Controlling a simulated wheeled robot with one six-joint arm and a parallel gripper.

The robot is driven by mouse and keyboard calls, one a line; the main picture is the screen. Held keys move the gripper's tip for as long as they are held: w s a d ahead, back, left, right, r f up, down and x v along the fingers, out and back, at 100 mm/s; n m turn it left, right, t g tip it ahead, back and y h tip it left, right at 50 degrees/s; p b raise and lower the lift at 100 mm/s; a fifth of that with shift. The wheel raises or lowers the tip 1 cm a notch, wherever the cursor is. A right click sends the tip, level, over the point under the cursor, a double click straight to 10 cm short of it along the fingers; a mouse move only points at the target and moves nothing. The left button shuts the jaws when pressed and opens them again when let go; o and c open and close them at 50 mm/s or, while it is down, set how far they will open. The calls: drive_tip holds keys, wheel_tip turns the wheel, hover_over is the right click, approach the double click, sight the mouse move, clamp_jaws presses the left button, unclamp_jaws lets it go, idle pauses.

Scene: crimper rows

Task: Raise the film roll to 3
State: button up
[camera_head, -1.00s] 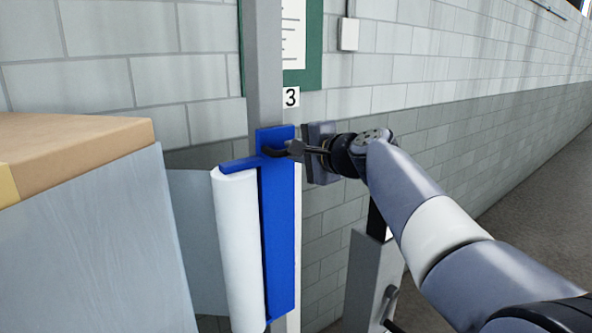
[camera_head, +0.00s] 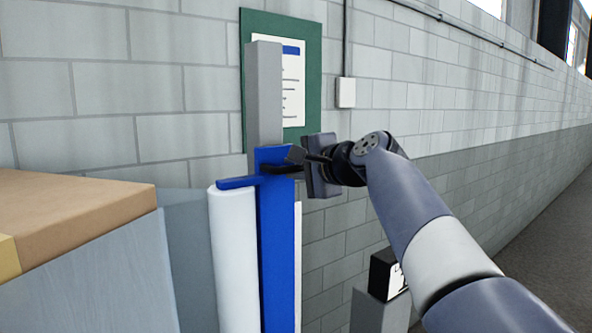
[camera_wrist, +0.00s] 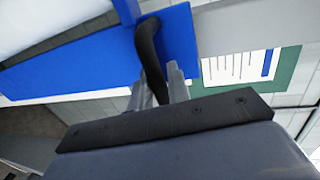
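The film roll (camera_head: 232,258) is a white upright cylinder hanging under the arm of a blue carriage (camera_head: 275,240) on a grey post (camera_head: 264,95). A dark curved handle (camera_head: 281,170) sticks out near the carriage top; it also shows in the wrist view (camera_wrist: 150,55). My gripper (camera_head: 298,160) is at the carriage's upper right with its fingers closed around the handle; the fingers (camera_wrist: 162,88) show on both sides of it in the wrist view. The number 3 label is not visible; the carriage top and gripper cover the area beside the post below the green board.
A green board (camera_head: 312,60) with a white sheet hangs on the block wall behind the post. A cardboard-topped grey box (camera_head: 85,270) stands at the left. A grey stand (camera_head: 375,312) with a black-edged sign is low at the right. Floor is clear at far right.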

drive_tip(key=o, duration=0.3)
drive_tip(key=shift+r, duration=0.2)
drive_tip(key=shift+o, duration=0.2)
drive_tip(key=shift+s+d, duration=0.1)
drive_tip(key=b+v, duration=0.3)
drive_tip(key=v, duration=0.7)
drive_tip(key=shift+s, duration=0.25)
drive_tip(key=shift+r, duration=0.1)
drive_tip(key=p+x, duration=0.3)
drive_tip(key=x, duration=0.8)
drive_tip(key=shift+d, duration=0.1)
drive_tip(key=shift+f, duration=0.5)
